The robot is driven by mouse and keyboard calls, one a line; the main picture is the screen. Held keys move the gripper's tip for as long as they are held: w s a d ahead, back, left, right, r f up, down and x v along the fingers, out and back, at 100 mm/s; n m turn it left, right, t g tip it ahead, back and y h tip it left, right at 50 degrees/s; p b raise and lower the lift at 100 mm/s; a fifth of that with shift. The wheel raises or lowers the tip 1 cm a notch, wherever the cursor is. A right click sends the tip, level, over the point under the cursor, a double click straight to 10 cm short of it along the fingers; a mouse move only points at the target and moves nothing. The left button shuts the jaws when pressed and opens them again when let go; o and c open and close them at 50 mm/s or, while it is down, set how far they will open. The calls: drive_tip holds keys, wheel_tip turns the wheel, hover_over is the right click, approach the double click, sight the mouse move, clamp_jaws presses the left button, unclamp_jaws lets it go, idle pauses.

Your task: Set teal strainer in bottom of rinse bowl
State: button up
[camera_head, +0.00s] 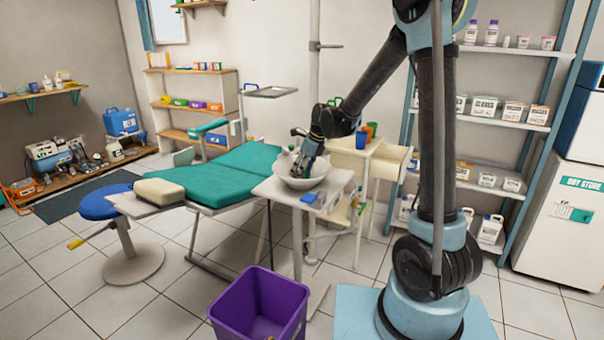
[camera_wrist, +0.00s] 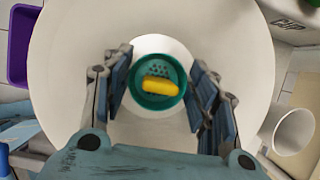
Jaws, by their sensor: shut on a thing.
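The white rinse bowl (camera_head: 318,184) stands on the small side table beside the dental chair. Its wide inside fills most of the wrist view (camera_wrist: 70,60). The teal strainer (camera_wrist: 157,70) is a round, perforated cup with a yellow bar across it. It appears in the middle of the bowl, between my fingers; whether it touches the bottom cannot be told. My gripper (camera_wrist: 163,78) is shut on the strainer, with a finger on either side. In the head view my gripper (camera_head: 304,166) reaches down into the bowl, and the strainer is hidden there.
A blue item (camera_head: 309,197) lies on the side table (camera_head: 277,189) in front of the bowl. A white cup (camera_wrist: 294,130) shows right of the bowl in the wrist view. A purple bin (camera_head: 260,305) stands on the floor. The teal chair (camera_head: 225,180) is left of the table.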

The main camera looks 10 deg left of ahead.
drive_tip(key=shift+f, duration=0.35)
drive_tip(key=o, duration=0.8)
drive_tip(key=shift+o, duration=0.2)
